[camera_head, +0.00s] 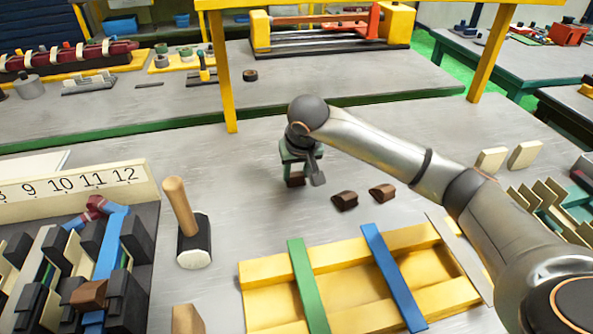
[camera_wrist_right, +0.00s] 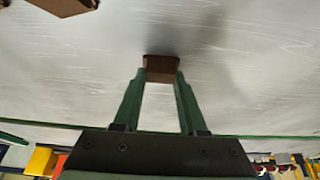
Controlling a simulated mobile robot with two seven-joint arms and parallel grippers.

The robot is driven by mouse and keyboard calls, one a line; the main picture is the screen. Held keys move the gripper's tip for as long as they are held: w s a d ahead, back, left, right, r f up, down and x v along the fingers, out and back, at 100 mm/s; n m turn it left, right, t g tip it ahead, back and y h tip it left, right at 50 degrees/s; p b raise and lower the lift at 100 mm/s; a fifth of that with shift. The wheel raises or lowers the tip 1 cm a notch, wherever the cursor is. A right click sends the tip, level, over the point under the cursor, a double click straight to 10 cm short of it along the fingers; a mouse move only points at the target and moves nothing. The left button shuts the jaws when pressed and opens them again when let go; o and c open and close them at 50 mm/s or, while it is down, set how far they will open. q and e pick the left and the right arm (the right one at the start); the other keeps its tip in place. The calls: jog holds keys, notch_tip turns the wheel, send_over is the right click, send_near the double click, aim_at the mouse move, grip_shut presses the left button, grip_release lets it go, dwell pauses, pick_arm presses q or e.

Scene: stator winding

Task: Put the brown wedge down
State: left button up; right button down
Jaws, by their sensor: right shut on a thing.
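My right gripper (camera_head: 297,166) points down over the bare middle of the grey table. Its green fingers are shut on a brown wedge (camera_head: 296,180), low over the table top. The wrist view shows the same brown wedge (camera_wrist_right: 161,67) between the two fingertips (camera_wrist_right: 161,80). I cannot tell whether its underside touches the table. Two more brown wedges (camera_head: 344,201) (camera_head: 383,193) lie to the right of the gripper. Another brown wedge (camera_head: 89,294) sits on the numbered slotted block at the left. My left gripper is not in view.
A mallet (camera_head: 193,245) stands to the left, beside the slotted block with a number plate (camera_head: 80,185). A yellow tray (camera_head: 262,270) with a green strip (camera_head: 308,285) and a blue strip (camera_head: 393,278) lies in front. Two pale blocks (camera_head: 525,155) stand right.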

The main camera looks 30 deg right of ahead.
jog(key=shift+c, duration=2.3)
grip_release()
jog(key=shift+f, duration=0.1)
jog(key=shift+r, duration=0.4)
jog(key=v, duration=1.1)
jog(key=shift+s+r, duration=0.2)
jog(key=shift+r, duration=0.05)
